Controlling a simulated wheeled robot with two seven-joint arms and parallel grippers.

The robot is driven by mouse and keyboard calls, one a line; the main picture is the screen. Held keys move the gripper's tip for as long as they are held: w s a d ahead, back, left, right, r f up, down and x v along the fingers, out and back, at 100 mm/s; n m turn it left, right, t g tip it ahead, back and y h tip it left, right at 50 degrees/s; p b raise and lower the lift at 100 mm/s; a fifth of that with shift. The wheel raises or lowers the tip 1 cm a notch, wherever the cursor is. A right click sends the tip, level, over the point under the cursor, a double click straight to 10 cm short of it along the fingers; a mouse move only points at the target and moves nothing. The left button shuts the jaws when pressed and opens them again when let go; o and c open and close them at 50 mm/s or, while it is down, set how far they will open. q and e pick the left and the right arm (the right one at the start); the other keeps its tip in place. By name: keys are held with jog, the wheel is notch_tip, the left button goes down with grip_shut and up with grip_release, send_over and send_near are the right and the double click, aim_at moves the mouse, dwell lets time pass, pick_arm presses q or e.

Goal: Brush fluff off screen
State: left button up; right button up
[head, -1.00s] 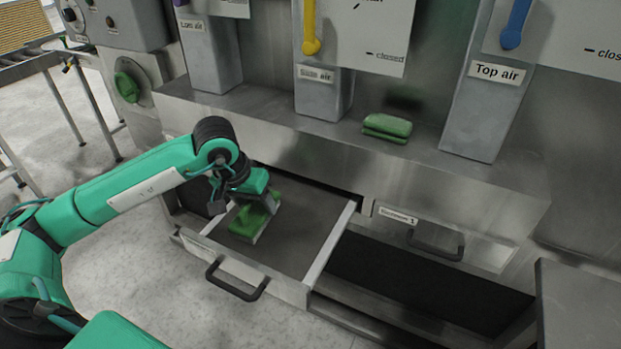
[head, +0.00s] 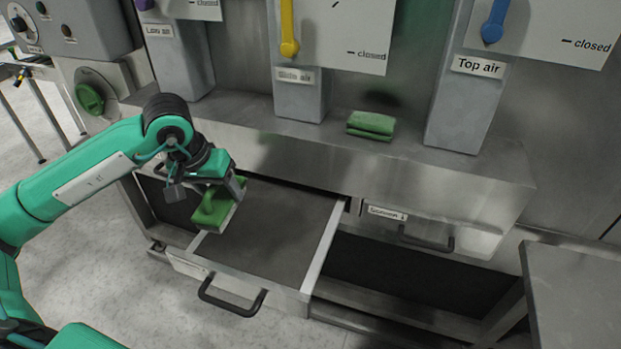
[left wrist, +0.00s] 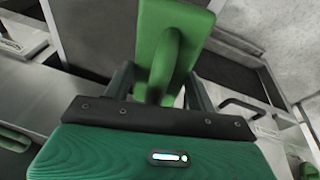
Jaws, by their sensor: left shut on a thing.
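My left gripper (head: 228,187) is shut on a green brush (head: 213,208), and the left wrist view shows the brush's handle (left wrist: 165,62) between the fingers. The brush is over the left part of the open drawer. The drawer's dark flat screen (head: 275,235) lies inside a pale metal frame with a black front handle (head: 232,300). I cannot tell whether the brush touches the screen. No fluff is clearly visible on the part of the screen that shows. My right gripper is out of view.
A second drawer front (head: 430,228) with a handle is shut to the right. Lever posts labelled Side air (head: 298,95) and Top air (head: 468,105) stand behind. A steel surface (head: 580,295) stands at the right.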

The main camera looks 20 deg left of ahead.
pick_arm(q)
jog(key=shift+a+r, duration=0.1)
jog(key=shift+r, duration=0.45)
jog(key=shift+r+p, duration=0.4)
jog(key=shift+r, duration=0.5)
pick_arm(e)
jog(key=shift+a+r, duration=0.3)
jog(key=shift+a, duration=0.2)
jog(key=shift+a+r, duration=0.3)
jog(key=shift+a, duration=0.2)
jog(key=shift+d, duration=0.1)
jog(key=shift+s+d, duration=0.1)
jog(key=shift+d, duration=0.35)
